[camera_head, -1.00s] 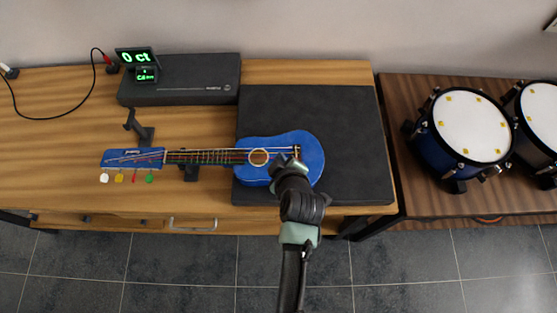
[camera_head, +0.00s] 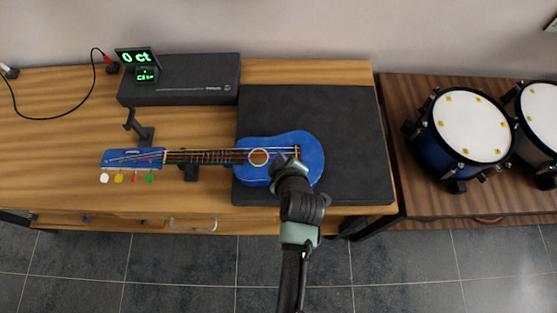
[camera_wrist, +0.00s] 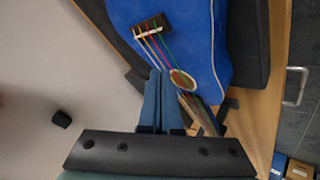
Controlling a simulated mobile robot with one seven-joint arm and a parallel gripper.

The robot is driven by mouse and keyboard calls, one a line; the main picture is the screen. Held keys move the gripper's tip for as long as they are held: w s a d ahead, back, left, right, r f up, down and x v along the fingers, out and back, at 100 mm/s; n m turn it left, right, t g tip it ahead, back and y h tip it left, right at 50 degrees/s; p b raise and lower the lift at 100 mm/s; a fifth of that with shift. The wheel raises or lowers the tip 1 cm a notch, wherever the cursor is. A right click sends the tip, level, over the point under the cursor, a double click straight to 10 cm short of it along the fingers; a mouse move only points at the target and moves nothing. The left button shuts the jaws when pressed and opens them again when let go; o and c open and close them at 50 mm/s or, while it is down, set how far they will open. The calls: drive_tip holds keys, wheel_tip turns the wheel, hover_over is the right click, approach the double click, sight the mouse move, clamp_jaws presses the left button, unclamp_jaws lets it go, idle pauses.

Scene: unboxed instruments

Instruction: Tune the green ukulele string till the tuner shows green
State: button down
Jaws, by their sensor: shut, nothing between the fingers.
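The blue ukulele (camera_head: 252,174) lies flat, its body on a black mat and its neck to the left; its body also shows in the wrist view (camera_wrist: 205,50). The green string (camera_wrist: 160,32) runs over the bridge beside the other coloured strings. The green tuning peg (camera_head: 150,179) is at the headstock's lower edge, beside red, yellow and white pegs. The tuner display (camera_head: 136,57) reads "0 ct" in green, with a smaller green readout below. My gripper (camera_wrist: 163,75) is shut and empty, its fingertips over the strings between bridge and sound hole; contact is unclear. The arm partly hides the body.
The black mat (camera_head: 345,130) covers the table's right part. A dark flat case (camera_head: 190,95) lies behind the neck. A small stand (camera_head: 140,127) is near the headstock. Drums (camera_head: 465,125) stand on a right-hand table. A cable (camera_head: 60,115) lies at the left.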

drive_tip(key=shift+f+b, duration=0.35)
drive_tip(key=shift+f, duration=0.1)
drive_tip(key=shift+f+b, duration=0.3)
idle(0.6)
drive_tip(key=shift+r, duration=0.1)
drive_tip(key=shift+r+p, duration=0.65)
drive_tip(key=shift+r, duration=0.1)
drive_tip(key=shift+r+p, duration=2.15)
drive_tip(key=shift+r, duration=0.25)
